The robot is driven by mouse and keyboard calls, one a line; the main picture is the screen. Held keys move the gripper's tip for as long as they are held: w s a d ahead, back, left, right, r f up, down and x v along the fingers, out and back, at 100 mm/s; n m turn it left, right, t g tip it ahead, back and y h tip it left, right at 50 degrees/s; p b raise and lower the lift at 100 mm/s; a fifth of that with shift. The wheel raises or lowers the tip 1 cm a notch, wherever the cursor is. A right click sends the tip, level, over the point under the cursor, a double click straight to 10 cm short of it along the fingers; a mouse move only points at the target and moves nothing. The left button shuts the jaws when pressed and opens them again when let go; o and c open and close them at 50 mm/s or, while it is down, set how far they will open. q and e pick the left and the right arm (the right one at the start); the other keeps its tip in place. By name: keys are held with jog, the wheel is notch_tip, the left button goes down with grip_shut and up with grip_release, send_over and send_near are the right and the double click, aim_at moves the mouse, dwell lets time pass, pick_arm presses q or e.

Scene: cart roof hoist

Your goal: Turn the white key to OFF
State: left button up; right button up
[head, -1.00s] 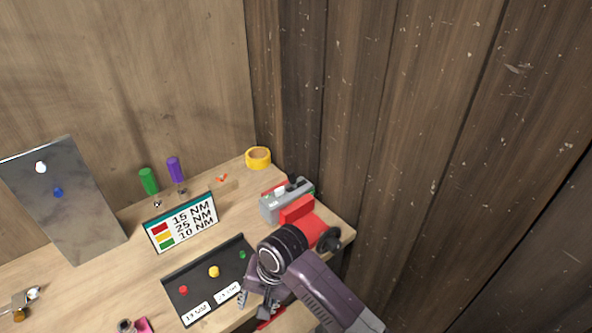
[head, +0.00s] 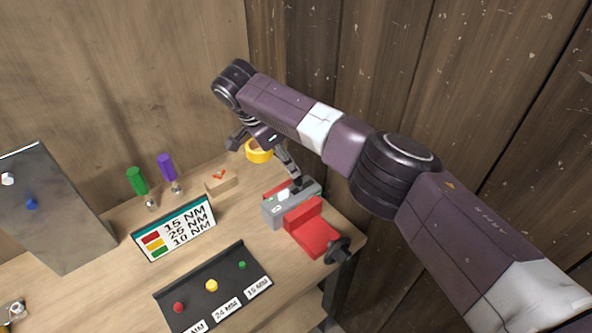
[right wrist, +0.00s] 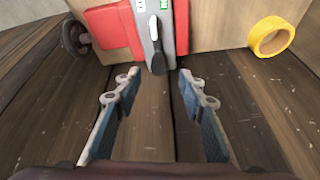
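A grey box (head: 272,214) sits between red vise jaws at the back right of the bench. In the right wrist view, the box (right wrist: 140,12) carries a lever (right wrist: 157,56) with a pale shaft and dark end, beside small white and green labels. My right gripper (head: 264,165) is above and behind the box, fingers spread. In the right wrist view, my right gripper (right wrist: 158,80) is open and empty, with the lever's dark end just beyond its fingertips. A white knob (head: 8,179) is on the grey metal panel at left; whether it or the lever is the key is unclear. My left gripper is out of view.
The red vise (head: 314,236) has a black handle. Yellow tape (head: 259,151) lies behind my right gripper. The bench also has green (head: 137,181) and purple (head: 166,167) handled tools, a torque sign (head: 174,229) and a black tray (head: 232,272). A wooden wall closes the right side.

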aim_at(297, 178)
jog(key=x, duration=0.1)
jog(key=p+x, duration=0.1)
jog(key=x, duration=0.1)
jog(key=shift+s+d+f, duration=0.2)
jog(key=p+x, duration=0.1)
jog(key=x, duration=0.2)
jog(key=shift+w+f, duration=0.15)
jog(key=shift+f, duration=0.25)
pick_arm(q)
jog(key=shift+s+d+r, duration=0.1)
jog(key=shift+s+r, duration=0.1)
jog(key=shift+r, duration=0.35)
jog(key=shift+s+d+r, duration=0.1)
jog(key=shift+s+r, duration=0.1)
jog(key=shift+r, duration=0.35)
pick_arm(e)
grip_shut()
